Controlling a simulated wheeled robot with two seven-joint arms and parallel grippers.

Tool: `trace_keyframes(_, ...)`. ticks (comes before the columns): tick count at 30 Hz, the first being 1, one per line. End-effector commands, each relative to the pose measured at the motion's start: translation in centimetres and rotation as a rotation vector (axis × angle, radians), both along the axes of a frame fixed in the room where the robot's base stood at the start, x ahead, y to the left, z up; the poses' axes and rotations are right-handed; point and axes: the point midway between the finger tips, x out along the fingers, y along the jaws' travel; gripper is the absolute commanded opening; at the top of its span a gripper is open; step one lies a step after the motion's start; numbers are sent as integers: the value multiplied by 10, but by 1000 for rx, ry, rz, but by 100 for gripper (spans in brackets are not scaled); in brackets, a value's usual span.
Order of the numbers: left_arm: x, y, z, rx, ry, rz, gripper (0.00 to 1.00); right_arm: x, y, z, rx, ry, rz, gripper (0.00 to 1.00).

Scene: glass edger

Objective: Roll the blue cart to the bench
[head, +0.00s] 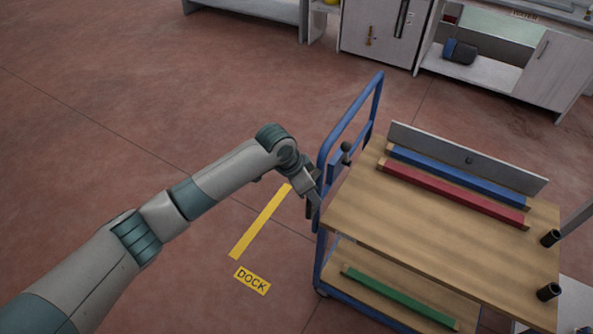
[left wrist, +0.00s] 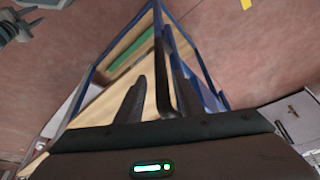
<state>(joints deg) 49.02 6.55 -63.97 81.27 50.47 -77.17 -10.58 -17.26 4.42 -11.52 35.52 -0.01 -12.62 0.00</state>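The blue cart (head: 325,262) stands at right of centre in the head view. It has a wooden top (head: 440,235), a lower shelf and a raised blue handle frame (head: 347,118) on its left end. My left arm reaches in from the left. My left gripper (head: 311,204) is at the handle end, beside the frame's near upright. In the left wrist view its dark fingers (left wrist: 158,95) stand apart, with a dark bar between them and a gap on the left. Contact with the handle is unclear. My right gripper is not in view.
Blue (head: 455,176) and red (head: 450,195) bars lie on the cart top, a green bar (head: 400,297) below. A yellow floor stripe (head: 260,222) and DOCK label (head: 252,281) lie left of the cart. White benches (head: 480,72) line the back. The floor at left is clear.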

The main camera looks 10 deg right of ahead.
Motion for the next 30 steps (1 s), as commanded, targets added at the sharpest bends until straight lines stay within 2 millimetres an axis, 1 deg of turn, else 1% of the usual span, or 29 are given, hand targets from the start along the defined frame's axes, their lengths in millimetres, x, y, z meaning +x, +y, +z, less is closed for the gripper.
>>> trace_keyframes(5,-2,9,19,-1,-3,-1,34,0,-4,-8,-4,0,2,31)
trace_keyframes(8,-4,15,35,-2,-5,-2,34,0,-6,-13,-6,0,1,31)
trace_keyframes(21,-15,46,117,-2,-4,-3,34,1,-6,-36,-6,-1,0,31)
trace_keyframes(25,-18,53,135,-1,-2,-1,34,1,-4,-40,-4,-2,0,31)
trace_keyframes(30,-20,58,148,0,0,-2,34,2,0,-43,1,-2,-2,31)
